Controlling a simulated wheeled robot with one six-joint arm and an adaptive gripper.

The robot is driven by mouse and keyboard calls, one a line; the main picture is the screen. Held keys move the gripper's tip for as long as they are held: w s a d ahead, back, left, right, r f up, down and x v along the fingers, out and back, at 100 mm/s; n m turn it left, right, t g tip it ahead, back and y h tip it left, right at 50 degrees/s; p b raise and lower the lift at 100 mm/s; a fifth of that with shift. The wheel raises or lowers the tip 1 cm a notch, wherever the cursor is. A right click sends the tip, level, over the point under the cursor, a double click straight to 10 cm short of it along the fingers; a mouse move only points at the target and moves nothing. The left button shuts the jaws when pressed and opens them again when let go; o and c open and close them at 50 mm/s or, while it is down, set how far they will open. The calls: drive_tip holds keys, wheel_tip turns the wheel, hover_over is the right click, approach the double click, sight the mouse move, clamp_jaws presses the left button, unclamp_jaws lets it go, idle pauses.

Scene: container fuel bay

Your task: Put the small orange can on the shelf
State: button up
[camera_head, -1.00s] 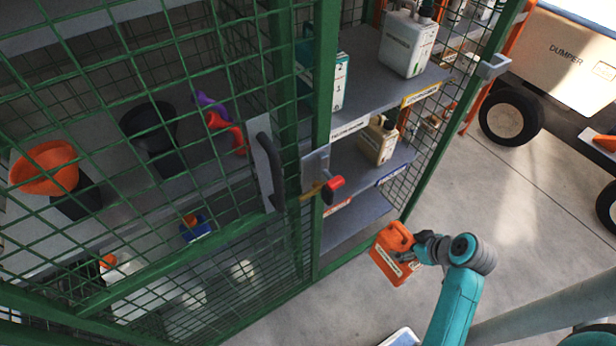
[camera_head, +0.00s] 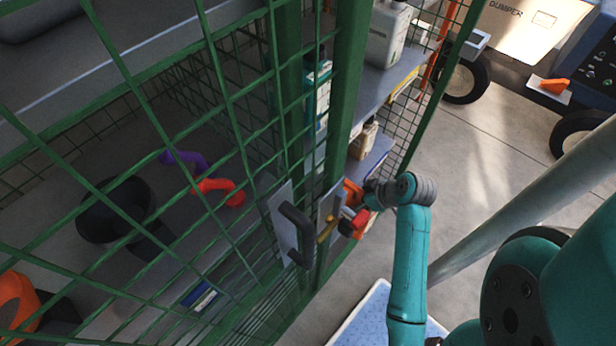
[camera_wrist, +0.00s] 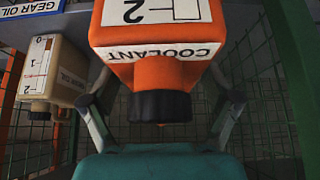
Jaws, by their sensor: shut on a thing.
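The small orange can (camera_wrist: 155,75) is in my gripper. In the wrist view its COOLANT label reads upside down and its black cap faces me, with a finger on either side. In the head view the orange can (camera_head: 352,192) is mostly hidden by the green post and door latch. My gripper (camera_head: 371,193) is shut on it, close to the open side of the shelf unit. The grey shelf (camera_head: 372,160) shows beside and above the can; I cannot tell whether they touch.
A beige motor oil can (camera_wrist: 50,72) stands left of the orange can in the wrist view. A white jug (camera_head: 388,32) stands on the upper shelf.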

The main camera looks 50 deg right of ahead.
drive_tip(key=w, duration=1.5)
drive_tip(key=shift+w+a+f, duration=0.2)
drive_tip(key=shift+w+f, duration=0.05)
drive_tip(key=shift+w, duration=0.05)
drive_tip(key=o, duration=1.6)
drive_tip(key=shift+f, duration=0.15)
drive_tip(key=shift+c, duration=0.2)
drive_tip(key=v, duration=0.7)
drive_tip(key=shift+s+r, duration=0.2)
drive_tip(key=shift+r, duration=0.1)
